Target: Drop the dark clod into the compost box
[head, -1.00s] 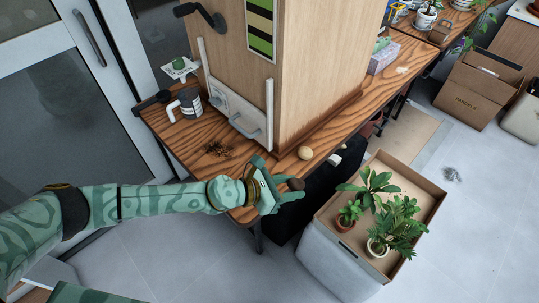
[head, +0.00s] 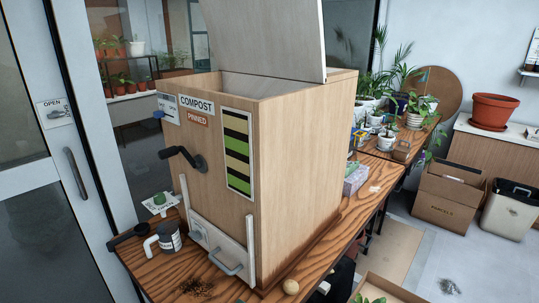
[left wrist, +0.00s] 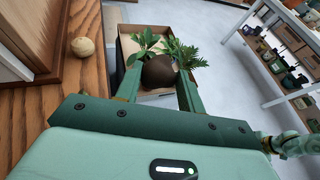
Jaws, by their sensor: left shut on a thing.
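The dark clod (left wrist: 160,69) is a round dark brown lump in the left wrist view. My left gripper (left wrist: 161,84) is shut on it, one green finger on each side. In that view the clod is beyond the table edge, in front of potted plants. The compost box (head: 305,165) is a tall wooden bin labelled COMPOST in the head view. Its pale lid (head: 268,35) is raised and the top is open; its inside floor is hidden. Neither gripper shows in the head view now. My right gripper is not identifiable in either view.
The box stands on a wooden table (head: 150,272) with a grey mug (head: 169,238), loose dark crumbs (head: 197,287) and a pale round ball (head: 291,287). A crank handle (head: 184,156) juts from its front. Plants in a cardboard tray (left wrist: 128,42) are beside the table.

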